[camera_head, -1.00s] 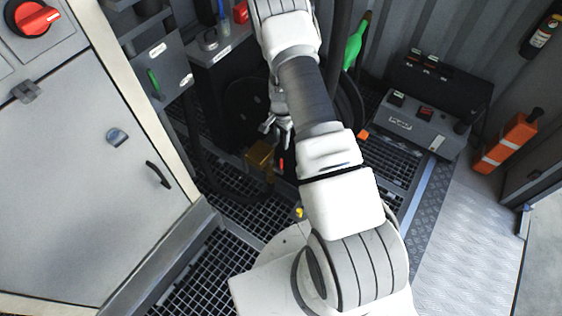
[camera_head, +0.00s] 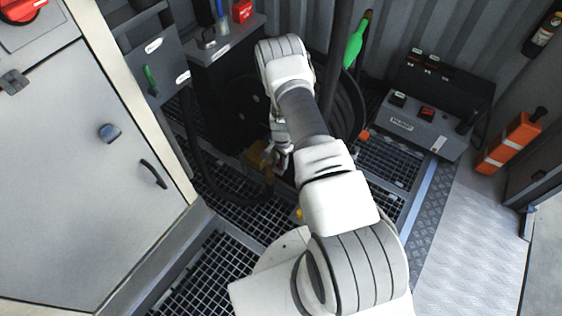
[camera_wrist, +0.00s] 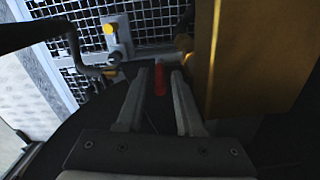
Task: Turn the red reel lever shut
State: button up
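The red reel lever (camera_wrist: 159,79) shows in the wrist view as a short red bar, end-on, between the tips of my gripper (camera_wrist: 158,80). The two fingers are apart, with a dark gap on each side of the lever, so my gripper looks open around it or just short of it; the depth is hard to tell. In the head view my gripper (camera_head: 281,158) is low beside a brass-coloured block (camera_head: 257,154), and the lever is hidden there. The block also shows close to the right finger in the wrist view (camera_wrist: 262,60).
A yellow knob fitting (camera_wrist: 110,30) and a dark bent pipe (camera_wrist: 75,50) lie beyond my left finger. The black hose reel (camera_head: 345,108) stands behind my arm. A grey cabinet (camera_head: 75,190) is at left, a grey pump unit (camera_head: 415,125) at right. Grating covers the floor.

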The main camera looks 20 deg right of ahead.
jog(key=shift+c, duration=0.3)
grip_shut()
dwell(1.1)
